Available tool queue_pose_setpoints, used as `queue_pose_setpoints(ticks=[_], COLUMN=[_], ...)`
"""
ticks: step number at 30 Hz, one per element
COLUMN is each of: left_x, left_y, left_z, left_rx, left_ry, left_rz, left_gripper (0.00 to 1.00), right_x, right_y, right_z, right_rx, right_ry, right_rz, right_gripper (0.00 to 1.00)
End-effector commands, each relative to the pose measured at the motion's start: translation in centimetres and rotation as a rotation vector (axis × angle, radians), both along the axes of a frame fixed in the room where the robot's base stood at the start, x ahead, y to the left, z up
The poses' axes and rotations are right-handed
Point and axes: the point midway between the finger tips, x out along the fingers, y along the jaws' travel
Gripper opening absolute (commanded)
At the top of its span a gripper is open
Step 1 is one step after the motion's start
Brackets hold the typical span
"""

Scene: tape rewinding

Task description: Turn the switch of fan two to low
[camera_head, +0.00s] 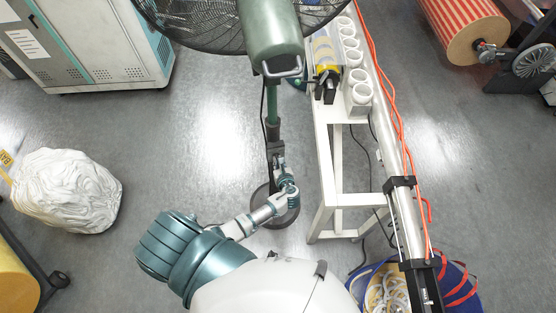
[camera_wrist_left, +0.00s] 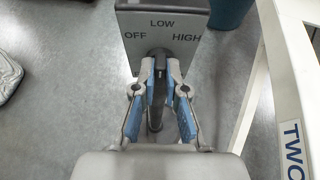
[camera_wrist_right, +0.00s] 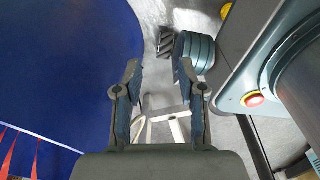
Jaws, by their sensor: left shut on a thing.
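A green fan (camera_head: 270,35) with a wire cage stands at the top of the head view on a pole. Its dark switch box (camera_wrist_left: 190,22) fills the top of the left wrist view, marked OFF, LOW and HIGH. My left gripper (camera_head: 277,160) is at the pole, and in the left wrist view (camera_wrist_left: 159,75) its fingers are shut on the dark switch knob (camera_wrist_left: 159,55). The knob stands about upright below LOW; the fingers hide part of it. My right gripper (camera_wrist_right: 160,72) is open and empty in the right wrist view.
A white table (camera_head: 325,165) with white cups and rolls stands right of the fan; a TWO label (camera_wrist_left: 292,145) is on its leg. A blue bin (camera_wrist_right: 60,70) is left of my right gripper. A red button (camera_wrist_right: 253,99) is on grey equipment.

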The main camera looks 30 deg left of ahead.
Motion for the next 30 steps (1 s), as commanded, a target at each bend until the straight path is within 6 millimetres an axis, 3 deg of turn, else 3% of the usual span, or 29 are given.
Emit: queue_pose_setpoints(ticks=[11, 12, 15, 25, 30], left_x=[-0.1, -0.1, -0.1, -0.3, -2.0], left_y=[-0.1, -0.1, -0.1, -0.3, -1.9], left_z=[-0.3, -0.3, -0.2, 0.0, 0.9], left_rx=[0.001, 0.001, 0.001, 0.001, -0.002], left_ry=[0.008, 0.007, 0.006, 0.004, 0.004], left_rz=[-0.001, -0.002, -0.002, -0.002, -0.003], left_gripper=[0.0, 0.16, 0.36, 0.36, 0.36], right_x=[0.0, 0.0, 0.0, -0.1, -0.1], right_y=[0.0, 0.0, 0.0, -0.2, -0.1], right_z=[0.0, 0.0, 0.0, 0.0, 0.1], right_rx=[0.0, 0.0, 0.0, -0.002, -0.001], right_ry=[0.0, 0.0, 0.0, 0.001, 0.0], right_rz=[0.0, 0.0, 0.0, 0.002, 0.001], right_gripper=[0.4, 0.4, 0.4, 0.4, 0.4])
